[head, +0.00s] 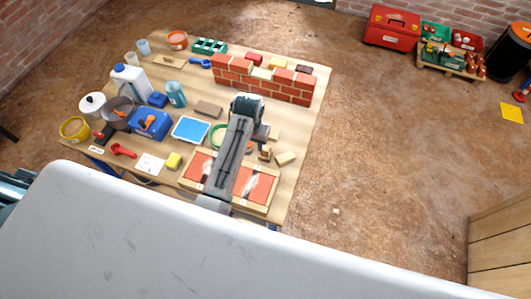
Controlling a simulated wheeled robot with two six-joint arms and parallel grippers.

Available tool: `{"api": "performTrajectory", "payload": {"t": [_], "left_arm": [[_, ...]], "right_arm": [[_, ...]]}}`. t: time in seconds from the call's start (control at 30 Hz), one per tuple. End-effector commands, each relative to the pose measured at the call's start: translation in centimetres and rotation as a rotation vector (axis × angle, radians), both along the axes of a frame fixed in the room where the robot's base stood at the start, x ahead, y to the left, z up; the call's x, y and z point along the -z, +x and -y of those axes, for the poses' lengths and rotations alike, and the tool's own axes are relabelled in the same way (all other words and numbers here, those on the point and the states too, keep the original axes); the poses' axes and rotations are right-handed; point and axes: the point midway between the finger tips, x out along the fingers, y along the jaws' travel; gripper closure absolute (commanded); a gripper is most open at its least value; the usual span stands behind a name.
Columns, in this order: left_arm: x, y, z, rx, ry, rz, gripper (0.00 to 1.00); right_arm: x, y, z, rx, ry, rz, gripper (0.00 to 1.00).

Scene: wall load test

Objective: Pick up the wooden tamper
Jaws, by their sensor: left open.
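A small wooden piece with a darker knob-like part (265,153), which looks like the wooden tamper, stands on the wooden table (313,125) just right of my left arm. It is small here and its shape is hard to make out. My left gripper (262,132) is over the table in front of the brick wall, a little beyond this piece, and is open. The arm and wrist hide much of the fingers and the table under them. I see nothing held. My right gripper is not in view.
A red brick wall (262,83) stands close behind my gripper. Pale blocks (286,158) lie to the right, and a wooden frame with red panels (256,187) lies under my arm. A blue tray (190,130), jug (131,82) and buckets crowd the left. Open floor lies right.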

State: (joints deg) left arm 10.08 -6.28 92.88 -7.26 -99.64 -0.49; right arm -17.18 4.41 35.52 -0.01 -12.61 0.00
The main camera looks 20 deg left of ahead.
Motion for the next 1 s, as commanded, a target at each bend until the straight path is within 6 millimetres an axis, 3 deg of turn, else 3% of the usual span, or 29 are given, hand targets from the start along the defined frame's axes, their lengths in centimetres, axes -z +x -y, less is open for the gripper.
{"api": "performTrajectory", "payload": {"t": [0.03,0.1,0.27,0.37,0.6,0.87,1.0], "left_arm": [[-0.5,1.9,1.1,0.008,-0.008,-0.013,0.58],[-1.0,3.5,2.2,0.019,-0.013,-0.032,0.58],[-1.5,5.4,3.4,0.033,-0.014,-0.056,0.58],[-0.8,5.6,3.6,0.036,-0.014,-0.063,0.58],[2.9,5.5,3.5,0.035,-0.015,-0.062,0.58],[4.9,5.3,3.5,0.034,-0.015,-0.061,0.58],[7.1,4.8,3.3,0.035,-0.014,-0.063,0.58]], "right_arm": [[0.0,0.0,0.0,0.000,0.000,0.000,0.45],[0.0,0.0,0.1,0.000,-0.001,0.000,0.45],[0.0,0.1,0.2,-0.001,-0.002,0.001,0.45],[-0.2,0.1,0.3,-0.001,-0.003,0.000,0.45],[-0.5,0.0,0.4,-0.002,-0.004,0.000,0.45],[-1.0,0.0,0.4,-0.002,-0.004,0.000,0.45],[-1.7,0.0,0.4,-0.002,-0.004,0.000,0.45]]}}
